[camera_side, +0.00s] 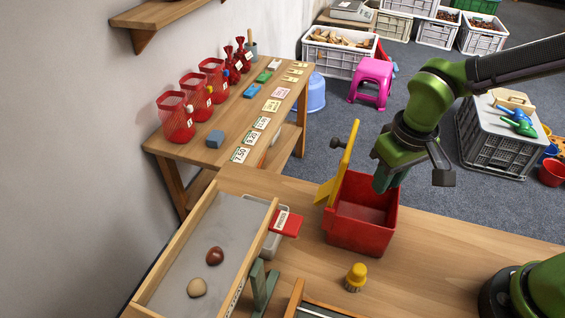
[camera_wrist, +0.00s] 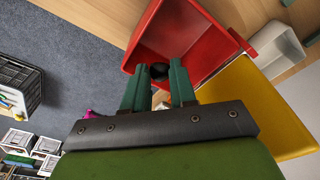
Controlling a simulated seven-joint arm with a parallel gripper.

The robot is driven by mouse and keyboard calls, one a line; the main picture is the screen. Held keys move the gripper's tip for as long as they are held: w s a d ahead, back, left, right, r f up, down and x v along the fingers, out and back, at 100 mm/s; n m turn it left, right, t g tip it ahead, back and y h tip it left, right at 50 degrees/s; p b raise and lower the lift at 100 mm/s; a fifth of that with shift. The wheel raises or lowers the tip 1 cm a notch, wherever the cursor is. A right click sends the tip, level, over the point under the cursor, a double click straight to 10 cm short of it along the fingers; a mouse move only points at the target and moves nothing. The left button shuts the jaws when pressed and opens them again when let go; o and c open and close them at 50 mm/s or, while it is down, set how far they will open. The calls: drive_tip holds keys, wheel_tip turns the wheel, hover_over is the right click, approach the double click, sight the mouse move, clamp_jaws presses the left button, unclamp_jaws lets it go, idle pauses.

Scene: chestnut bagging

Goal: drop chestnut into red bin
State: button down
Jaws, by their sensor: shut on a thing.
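The red bin (camera_side: 358,239) stands on the wooden table with its yellow lid (camera_side: 342,167) tilted up at its far left side. My gripper (camera_side: 381,183) is at the bin's upper right rim, over its opening. In the wrist view, my gripper (camera_wrist: 159,78) is shut on a dark round chestnut (camera_wrist: 158,71), held between the fingertips with the red bin (camera_wrist: 185,30) behind it. The chestnut is hidden in the side view. A brown chestnut (camera_side: 215,256) and a pale tan round piece (camera_side: 197,288) lie in the grey-bottomed tray (camera_side: 232,215).
A yellow-topped brush (camera_side: 355,276) stands in front of the bin. A red labelled piece (camera_side: 286,223) and a grey container (camera_side: 272,243) are left of it. The raised yellow lid (camera_wrist: 258,110) is close to my gripper. Table right of the bin is clear.

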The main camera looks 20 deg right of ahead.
drive_tip(key=shift+f, duration=0.15)
drive_tip(key=c, duration=0.8)
unclamp_jaws()
drive_tip(key=r, duration=0.5)
drive_tip(key=s+r, duration=0.1)
drive_tip(key=r, duration=0.5)
drive_tip(key=s+r, duration=0.1)
drive_tip(key=r, duration=0.5)
